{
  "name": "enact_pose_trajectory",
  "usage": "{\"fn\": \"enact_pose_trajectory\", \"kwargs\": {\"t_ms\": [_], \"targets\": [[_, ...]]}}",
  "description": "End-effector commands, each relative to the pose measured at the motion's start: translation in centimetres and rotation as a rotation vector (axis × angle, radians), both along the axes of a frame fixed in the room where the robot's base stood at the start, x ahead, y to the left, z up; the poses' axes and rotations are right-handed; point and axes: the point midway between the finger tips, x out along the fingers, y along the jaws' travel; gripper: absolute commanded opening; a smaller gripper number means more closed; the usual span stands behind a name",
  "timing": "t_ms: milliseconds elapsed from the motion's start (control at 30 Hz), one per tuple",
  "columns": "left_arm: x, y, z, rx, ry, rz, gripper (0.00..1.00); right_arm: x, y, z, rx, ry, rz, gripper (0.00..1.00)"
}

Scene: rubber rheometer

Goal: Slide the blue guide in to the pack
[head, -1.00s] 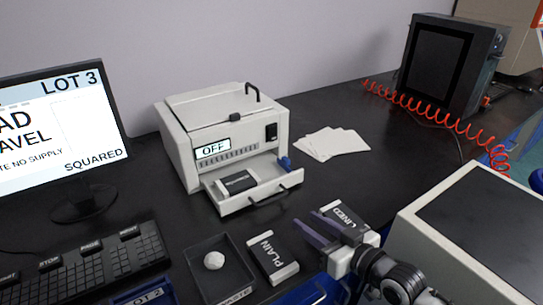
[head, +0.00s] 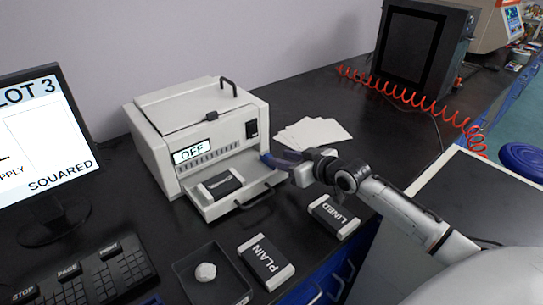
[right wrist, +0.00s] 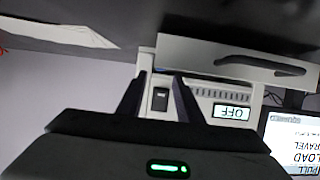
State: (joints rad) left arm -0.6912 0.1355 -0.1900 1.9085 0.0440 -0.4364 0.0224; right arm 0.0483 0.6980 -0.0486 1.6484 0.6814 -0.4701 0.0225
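The pack (head: 220,185), dark with white ends, lies in the pulled-out drawer (head: 247,193) of the white machine. The blue guide (head: 266,158) shows only in part at the drawer's right side, beside my right gripper's fingers, which partly cover it. My right gripper (head: 282,160) reaches in from the right at the drawer's right end. In the right wrist view its two dark fingers (right wrist: 158,98) stand apart, with the machine's switch visible between them. I cannot make out the guide there, nor whether a finger touches it. My left gripper is not in view.
The machine (head: 200,130) reads OFF. Packs marked LINED (head: 334,216) and PLAIN (head: 266,262) lie in front. A dark tray (head: 185,268) holds a white lump (head: 205,272). White sheets (head: 313,133) lie behind my gripper. A monitor (head: 40,150) and keyboard (head: 95,275) stand left.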

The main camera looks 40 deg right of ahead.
Motion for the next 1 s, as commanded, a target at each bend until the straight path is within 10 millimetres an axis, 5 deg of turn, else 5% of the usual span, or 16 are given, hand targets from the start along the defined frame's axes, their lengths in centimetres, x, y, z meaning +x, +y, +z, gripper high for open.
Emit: {"fn": "enact_pose_trajectory", "kwargs": {"t_ms": [300, 733, 933, 1000], "targets": [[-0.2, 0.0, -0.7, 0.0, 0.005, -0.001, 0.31, 4.3, 0.4, -1.8, 0.001, -0.002, 0.0, 0.33], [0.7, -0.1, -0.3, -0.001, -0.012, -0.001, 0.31, 5.1, 0.4, -2.1, -0.001, -0.001, 0.0, 0.33], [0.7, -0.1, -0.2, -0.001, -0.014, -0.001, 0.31, 5.1, 0.4, -2.1, -0.001, -0.001, 0.0, 0.0], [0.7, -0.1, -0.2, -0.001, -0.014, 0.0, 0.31, 5.1, 0.4, -2.1, -0.001, -0.001, 0.0, 0.0]]}}
